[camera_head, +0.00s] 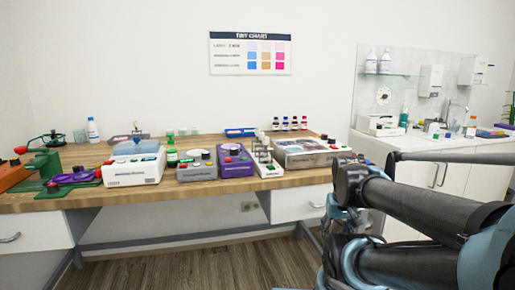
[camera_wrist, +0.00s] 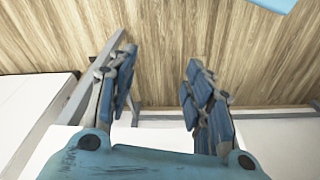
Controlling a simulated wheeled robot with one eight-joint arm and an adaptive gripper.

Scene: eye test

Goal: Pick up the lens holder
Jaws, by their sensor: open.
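I cannot tell which thing is the lens holder; no piece on the bench (camera_head: 226,187) is clear enough to name as one. Small devices and stands line the bench top in the head view. In the wrist view my gripper (camera_wrist: 163,88) is open, its two blue fingers apart with nothing between them. Wood-grain planks and a white surface show beyond the fingers. In the head view my dark arm fills the lower right, in front of the bench's right end, and hides part of what is behind it.
A white device (camera_head: 134,171), a grey device (camera_head: 196,173), a purple device (camera_head: 234,163) and a silver-topped box (camera_head: 312,153) crowd the bench's front. A green stand (camera_head: 45,163) is at the left. A white side counter (camera_head: 405,145) stands at the right. The wood floor (camera_head: 190,268) ahead is clear.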

